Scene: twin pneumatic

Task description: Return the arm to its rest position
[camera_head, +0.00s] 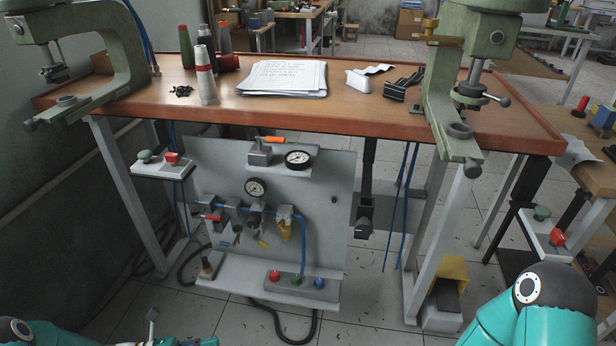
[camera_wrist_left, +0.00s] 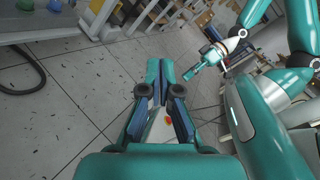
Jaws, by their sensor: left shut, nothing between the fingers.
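My left gripper (camera_wrist_left: 159,78) fills the lower middle of the left wrist view. Its teal and dark blue fingers are together at the tips, with nothing held between them. It hangs over the grey tiled floor, clear of the bench. In the head view only teal parts of my left arm show at the bottom left edge, and its fingers are not clear there. What looks like my right gripper (camera_wrist_left: 205,62) shows small in the left wrist view, upper right, on the end of a teal arm; whether it is open cannot be told.
A wooden workbench (camera_head: 330,115) stands ahead, with green clamp presses (camera_head: 90,80) (camera_head: 445,110) at both ends. A grey pneumatic panel (camera_head: 330,225) with gauges and buttons hangs below its front. A yellow foot pedal (camera_head: 452,270) stands on the floor. Open tiles lie in front.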

